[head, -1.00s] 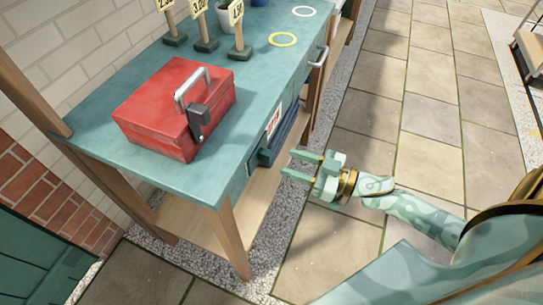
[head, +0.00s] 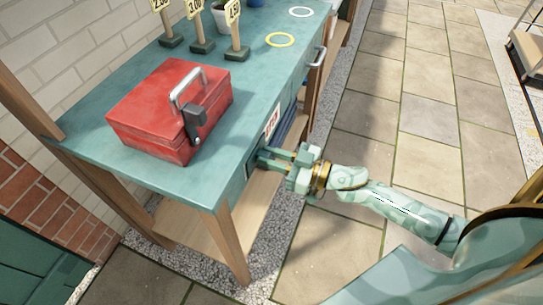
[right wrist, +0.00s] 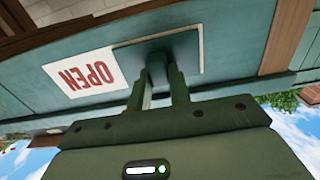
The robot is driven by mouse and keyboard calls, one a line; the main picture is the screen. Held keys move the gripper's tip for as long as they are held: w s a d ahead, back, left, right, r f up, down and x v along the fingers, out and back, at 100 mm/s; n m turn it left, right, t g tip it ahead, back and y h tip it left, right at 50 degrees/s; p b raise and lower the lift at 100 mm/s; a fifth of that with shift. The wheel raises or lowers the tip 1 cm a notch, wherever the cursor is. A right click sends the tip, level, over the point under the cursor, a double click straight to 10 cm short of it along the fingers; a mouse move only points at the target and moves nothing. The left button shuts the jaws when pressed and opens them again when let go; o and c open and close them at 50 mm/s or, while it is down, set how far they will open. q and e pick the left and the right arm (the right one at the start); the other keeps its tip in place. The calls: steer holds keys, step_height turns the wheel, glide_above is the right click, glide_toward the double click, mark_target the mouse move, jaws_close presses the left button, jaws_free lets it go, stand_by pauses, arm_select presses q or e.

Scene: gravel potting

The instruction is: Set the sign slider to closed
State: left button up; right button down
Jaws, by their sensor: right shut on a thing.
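The sign on the front side of the teal bench shows as a white plate with red lettering (head: 271,122) in the head view. In the right wrist view its face (right wrist: 88,73) reads OPEN, upside down. Beside the lettering is the sign slider, a dark, pale-edged panel (right wrist: 187,48). My left gripper is out of view.
A red toolbox (head: 170,110) with a metal handle stands on the bench top (head: 215,180). Several price signs (head: 235,35), a pot (head: 221,18) and a yellow ring (head: 280,40) are farther back. Open paving (head: 420,120) lies to the right.

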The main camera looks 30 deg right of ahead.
steer(key=w+d, duration=0.4)
steer(key=d, duration=0.1)
steer(key=w+d, duration=0.2)
steer(key=d, duration=0.1)
steer(key=shift+w+d+f+b, duration=0.15)
steer(key=shift+w+d+b, duration=0.1)
steer(key=shift+b, duration=0.15)
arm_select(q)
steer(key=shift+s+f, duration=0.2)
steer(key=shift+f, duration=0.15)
arm_select(e)
steer(key=shift+w+d, duration=0.2)
steer(key=shift+d, duration=0.1)
steer(key=c, duration=1.3)
jaws_free()
steer(key=shift+d, duration=0.1)
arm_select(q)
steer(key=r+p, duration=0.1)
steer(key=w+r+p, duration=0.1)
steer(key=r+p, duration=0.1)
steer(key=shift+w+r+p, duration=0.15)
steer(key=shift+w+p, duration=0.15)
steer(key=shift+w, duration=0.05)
arm_select(e)
steer(key=v, duration=1.6)
steer(key=shift+s+d, duration=0.1)
